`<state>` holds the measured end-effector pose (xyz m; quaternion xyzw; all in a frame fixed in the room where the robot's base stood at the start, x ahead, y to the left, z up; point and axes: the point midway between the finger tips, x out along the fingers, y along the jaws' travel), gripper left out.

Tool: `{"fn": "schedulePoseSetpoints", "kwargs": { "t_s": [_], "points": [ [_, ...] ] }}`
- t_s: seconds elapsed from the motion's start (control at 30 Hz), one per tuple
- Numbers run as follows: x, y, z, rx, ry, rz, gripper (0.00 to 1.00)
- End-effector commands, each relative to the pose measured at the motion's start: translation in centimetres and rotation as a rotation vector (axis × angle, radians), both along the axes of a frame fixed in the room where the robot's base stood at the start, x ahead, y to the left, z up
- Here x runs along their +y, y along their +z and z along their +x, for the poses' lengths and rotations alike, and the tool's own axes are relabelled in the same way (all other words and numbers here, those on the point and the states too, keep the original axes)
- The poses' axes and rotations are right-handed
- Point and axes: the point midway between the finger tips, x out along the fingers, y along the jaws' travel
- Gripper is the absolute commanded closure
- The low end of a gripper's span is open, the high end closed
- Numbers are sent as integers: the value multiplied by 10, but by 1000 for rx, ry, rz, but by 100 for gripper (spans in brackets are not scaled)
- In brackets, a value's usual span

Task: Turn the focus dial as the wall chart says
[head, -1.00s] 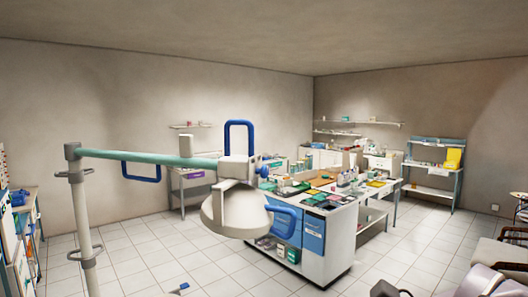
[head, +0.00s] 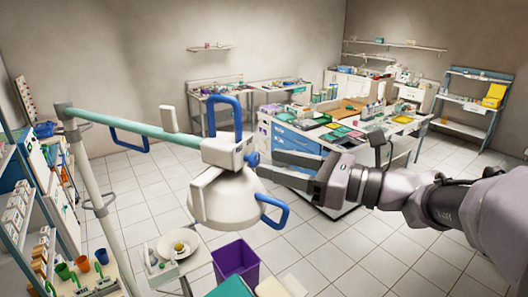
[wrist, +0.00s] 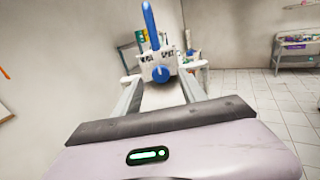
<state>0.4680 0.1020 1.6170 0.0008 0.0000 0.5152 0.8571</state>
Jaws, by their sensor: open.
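The dental lamp head (head: 228,200) hangs from a teal arm and has blue handles. A blue knob (head: 252,158), which looks like the focus dial, sticks out from its side. The wrist view shows this knob (wrist: 160,74) straight ahead, between the fingertips. My gripper (head: 266,163) is open and empty, its fingers pointing at the knob from the right. I cannot tell whether they touch it.
The lamp's pole (head: 97,195) and teal arm (head: 135,132) stand at the left. A loaded shelf (head: 22,195) is at far left. A purple bin (head: 236,259) and round basin (head: 180,247) are below the lamp. A cluttered counter (head: 300,140) stands behind my gripper.

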Motion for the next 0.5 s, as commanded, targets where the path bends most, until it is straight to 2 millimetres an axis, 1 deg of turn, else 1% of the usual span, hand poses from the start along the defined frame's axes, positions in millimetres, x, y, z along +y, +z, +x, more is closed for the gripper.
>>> {"fn": "schedulePoseSetpoints", "kwargs": {
  "t_s": [0.03, 0.1, 0.2, 0.47, 0.5],
  "points": [
    [9, 1, 4, 1, 4, 0, 51],
    [17, 1, 9, 0, 3, 0, 51],
    [23, 0, 12, 0, 1, -1, 51],
    [25, 0, 14, -1, 0, 0, 51],
    [25, 0, 14, -1, 0, 0, 53]
  ]
}}
